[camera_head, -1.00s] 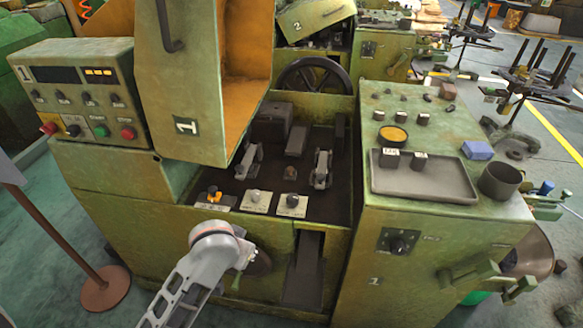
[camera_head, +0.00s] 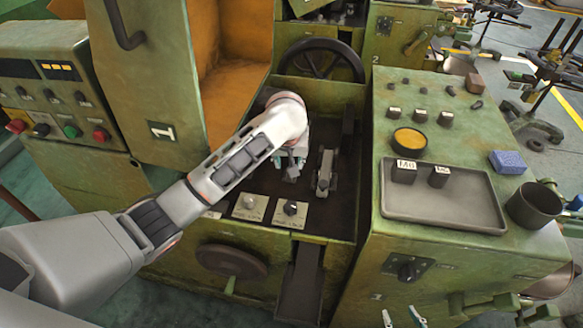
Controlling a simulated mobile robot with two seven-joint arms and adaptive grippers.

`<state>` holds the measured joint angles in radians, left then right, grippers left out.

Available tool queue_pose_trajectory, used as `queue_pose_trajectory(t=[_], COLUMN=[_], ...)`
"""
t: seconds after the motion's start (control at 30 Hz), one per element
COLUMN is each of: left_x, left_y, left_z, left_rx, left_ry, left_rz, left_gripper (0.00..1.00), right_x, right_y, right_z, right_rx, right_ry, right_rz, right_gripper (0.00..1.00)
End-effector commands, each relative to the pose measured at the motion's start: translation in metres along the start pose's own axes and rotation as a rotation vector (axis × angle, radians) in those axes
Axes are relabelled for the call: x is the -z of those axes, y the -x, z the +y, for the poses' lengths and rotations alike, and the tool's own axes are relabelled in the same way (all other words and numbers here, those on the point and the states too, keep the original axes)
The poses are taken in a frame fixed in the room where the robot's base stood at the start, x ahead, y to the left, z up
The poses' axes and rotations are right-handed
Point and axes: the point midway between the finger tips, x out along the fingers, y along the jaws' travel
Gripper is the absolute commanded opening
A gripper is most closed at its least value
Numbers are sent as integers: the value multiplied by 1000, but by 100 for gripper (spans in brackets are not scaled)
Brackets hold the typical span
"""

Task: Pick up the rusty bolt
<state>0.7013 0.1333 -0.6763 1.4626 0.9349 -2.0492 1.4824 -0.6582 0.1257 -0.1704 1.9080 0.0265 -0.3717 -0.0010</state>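My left arm reaches in from the left into the dark bay of the machine. Its gripper (camera_head: 290,165) points down beside the left metal clamp, and its fingers are too small and covered to read. The small rust-brown piece seen earlier between the two clamps, which may be the rusty bolt, is now hidden by this gripper or too dark to make out. The right clamp (camera_head: 324,172) stands just right of the gripper. My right gripper (camera_head: 403,317) shows only as two fingertips at the bottom edge, spread apart with nothing between them.
The green cabinet (camera_head: 360,250) on the right carries a grey tray (camera_head: 450,205), a dark cup (camera_head: 534,205), a blue sponge (camera_head: 507,161), a yellow-filled dish (camera_head: 409,140) and several small dark parts. The orange-lined door (camera_head: 160,90) stands left of the bay. A handwheel (camera_head: 320,60) is behind it.

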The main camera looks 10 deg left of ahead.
Motion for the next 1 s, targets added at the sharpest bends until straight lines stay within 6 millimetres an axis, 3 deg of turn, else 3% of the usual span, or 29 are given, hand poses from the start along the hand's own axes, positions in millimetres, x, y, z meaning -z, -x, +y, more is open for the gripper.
queue_pose_trajectory(t=[0.17,0.5,0.8,0.83,0.97,1.0], left_x=[1,5,5,5,5,4], left_y=[-12,-54,-60,-60,-60,-60], left_z=[0,1,2,2,2,2], left_rx=[1,2,-1,-1,-1,-1], left_ry=[-1,-1,-2,-2,-2,-2], left_rz=[1,2,2,2,2,2], left_gripper=[35,35,35,33,0,0], right_x=[-6,10,8,8,5,4], right_y=[2,-3,-3,-2,-1,-1], right_z=[-8,-3,1,2,2,2], right_rx=[9,0,-5,-5,-3,-3], right_ry=[-8,-11,-6,-5,0,1], right_rz=[-11,16,14,13,8,7], right_gripper=[40,40,40,40,40,40])
